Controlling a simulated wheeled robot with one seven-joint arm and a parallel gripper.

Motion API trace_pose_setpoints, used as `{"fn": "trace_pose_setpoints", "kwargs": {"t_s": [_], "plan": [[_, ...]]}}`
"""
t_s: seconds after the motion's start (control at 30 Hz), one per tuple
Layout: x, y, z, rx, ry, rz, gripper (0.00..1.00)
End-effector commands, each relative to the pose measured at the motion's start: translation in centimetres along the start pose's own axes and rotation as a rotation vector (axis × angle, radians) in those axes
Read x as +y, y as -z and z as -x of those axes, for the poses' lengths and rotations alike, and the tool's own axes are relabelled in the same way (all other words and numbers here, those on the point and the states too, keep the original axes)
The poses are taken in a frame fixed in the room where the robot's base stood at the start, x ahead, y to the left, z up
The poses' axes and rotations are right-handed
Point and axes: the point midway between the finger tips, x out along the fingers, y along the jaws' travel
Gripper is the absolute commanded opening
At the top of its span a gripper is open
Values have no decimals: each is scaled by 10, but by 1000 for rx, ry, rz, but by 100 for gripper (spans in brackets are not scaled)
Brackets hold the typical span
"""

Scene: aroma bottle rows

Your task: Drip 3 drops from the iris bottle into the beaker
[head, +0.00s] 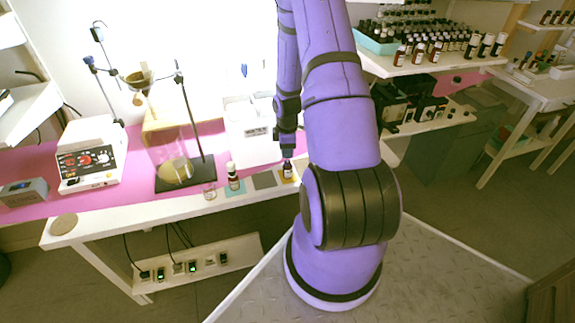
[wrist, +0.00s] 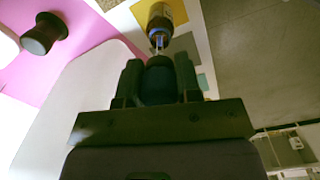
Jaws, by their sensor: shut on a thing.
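An amber bottle (head: 287,171) with a label stands open at the neck on a yellow patch of the white bench. I cannot read its label, so I cannot tell whether it is iris. It also shows in the wrist view (wrist: 166,14). My gripper (head: 287,150) is right above it, shut on a dark dropper cap (wrist: 159,82). A thin clear dropper tip (wrist: 159,42) points at the bottle's mouth; I cannot tell whether it is inside. A small clear glass beaker (head: 209,191) stands to the left on the bench.
A capped bottle (head: 233,178) stands on a teal patch between the beaker and my gripper. A grey patch (head: 264,181) is bare. A retort stand (head: 190,115) and large glass vessel (head: 175,168) stand behind left. Shelved bottles (head: 420,50) are at right.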

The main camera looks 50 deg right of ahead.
Motion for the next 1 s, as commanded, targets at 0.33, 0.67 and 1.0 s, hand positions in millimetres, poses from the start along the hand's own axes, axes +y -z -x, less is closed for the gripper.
{"fn": "trace_pose_setpoints", "kwargs": {"t_s": [0.33,0.67,1.0], "plan": [[1,0,37,1,-2,0,26],[0,0,51,-1,1,1,26],[0,0,51,0,0,1,26]]}}
